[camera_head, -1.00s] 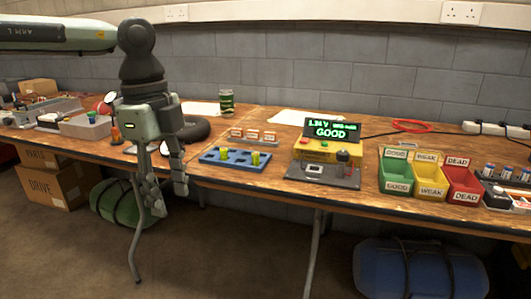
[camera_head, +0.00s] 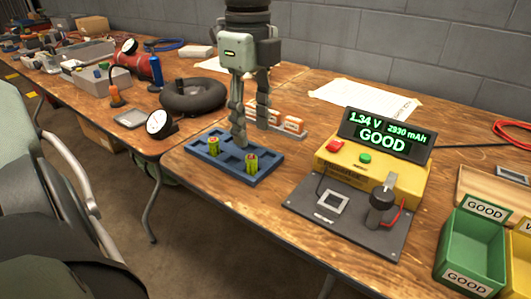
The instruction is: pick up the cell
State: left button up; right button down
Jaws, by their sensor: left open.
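Two yellow-green cells stand upright in the blue tray (camera_head: 268,171): one cell (camera_head: 213,147) near its left end, the other cell (camera_head: 251,164) near its front right. The tray's other visible pockets look empty, though my fingers hide part of its back. My left gripper (camera_head: 251,132) points down over the tray's back edge, behind the two cells. Its jaws are open with nothing visible between them. The yellow tester (camera_head: 334,165) stands to the right; its display (camera_head: 384,131) reads 1.34 V, 2930 mAh, GOOD. My right gripper is not in view.
White-labelled holders (camera_head: 293,124) stand close behind the tray. A black ring (camera_head: 194,97) and a round gauge (camera_head: 160,124) lie to its left. The green GOOD bin (camera_head: 470,251) is at the lower right. Bare wood lies in front of the tray.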

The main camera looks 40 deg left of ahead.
aim_at(251, 157)
pick_arm(q)
jog(key=f, duration=0.5)
jog(key=shift+s+f, duration=0.25)
jog(key=shift+f, duration=0.7)
jog(key=shift+w, duration=0.1)
grip_shut()
